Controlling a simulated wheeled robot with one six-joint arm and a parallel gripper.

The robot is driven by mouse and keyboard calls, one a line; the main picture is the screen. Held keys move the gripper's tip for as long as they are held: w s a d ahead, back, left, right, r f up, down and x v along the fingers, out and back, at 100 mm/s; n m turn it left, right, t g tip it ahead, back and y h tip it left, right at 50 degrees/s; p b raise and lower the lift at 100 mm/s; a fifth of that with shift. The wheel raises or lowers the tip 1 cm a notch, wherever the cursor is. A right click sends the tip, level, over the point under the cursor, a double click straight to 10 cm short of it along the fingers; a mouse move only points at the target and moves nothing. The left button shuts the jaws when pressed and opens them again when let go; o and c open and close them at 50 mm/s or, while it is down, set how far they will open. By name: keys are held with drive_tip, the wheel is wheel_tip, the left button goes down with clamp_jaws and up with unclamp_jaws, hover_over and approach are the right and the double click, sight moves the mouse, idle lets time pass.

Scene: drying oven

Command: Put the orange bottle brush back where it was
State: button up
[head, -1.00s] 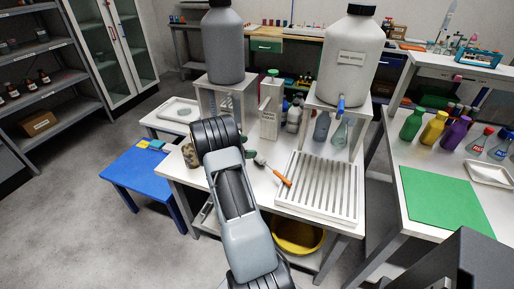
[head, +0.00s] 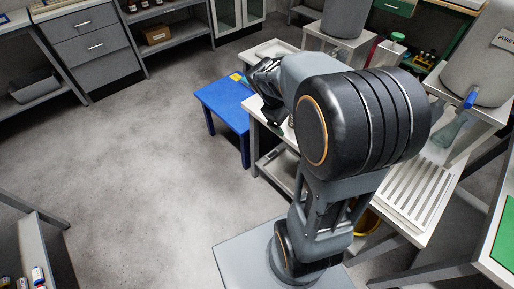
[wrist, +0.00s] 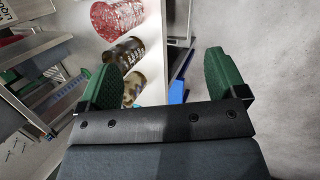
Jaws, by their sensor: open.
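The orange bottle brush does not show in either current view; my arm covers much of the white table (head: 452,190) in the head view. My gripper (wrist: 162,68) is open and empty in the wrist view, its two green-padded fingers wide apart. It hangs over the left edge of the white table, near two brownish jars (wrist: 125,53). I cannot make out the fingers in the head view.
A red-patterned round object (wrist: 117,18) stands beside the jars. The blue low table (head: 228,105) stands left of the white table. A slatted white rack (head: 418,190) lies on the white table. The floor on the left is clear.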

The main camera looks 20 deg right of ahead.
drive_tip(key=s+a+m+t+y, duration=0.2)
drive_tip(key=s+a, duration=0.2)
drive_tip(key=a, duration=0.3)
drive_tip(key=s+a+r+m+t+y, duration=0.1)
drive_tip(key=s+a+m+t+y, duration=0.1)
drive_tip(key=a, duration=0.4)
drive_tip(key=shift+s+a+r+m+y, duration=0.15)
drive_tip(key=shift+s+a+m+y, duration=0.2)
drive_tip(key=shift+s+y, duration=0.45)
drive_tip(key=shift+s, duration=0.1)
